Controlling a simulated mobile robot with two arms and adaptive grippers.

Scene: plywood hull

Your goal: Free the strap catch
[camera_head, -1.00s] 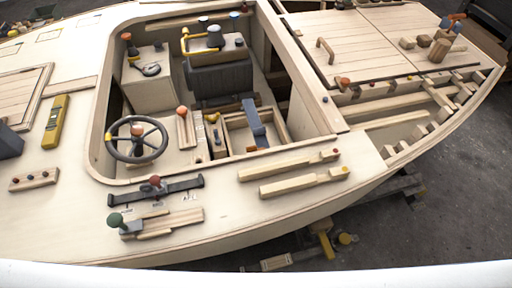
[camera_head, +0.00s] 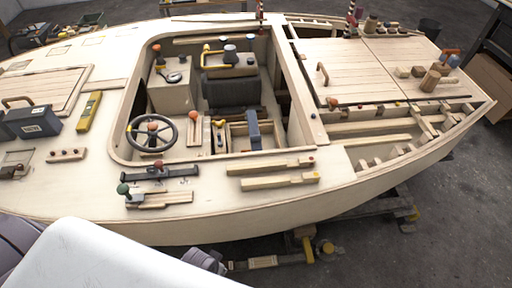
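A dark strap-like bar (camera_head: 178,171) with a reddish knob (camera_head: 159,164) lies on the plywood side deck, in front of the cockpit opening. I take it for the strap catch; whether it is fastened is too small to tell. Just in front of it are a green-knobbed lever (camera_head: 123,188) and light wooden strips (camera_head: 166,198). Neither of my grippers can be made out in the head view, and nothing of mine touches the bar.
The cockpit holds a steering wheel (camera_head: 152,134) and a dark seat box (camera_head: 231,91). Two wooden bars (camera_head: 279,181) lie right of the catch. A yellow tool (camera_head: 89,111) and dark boxes (camera_head: 33,122) lie left.

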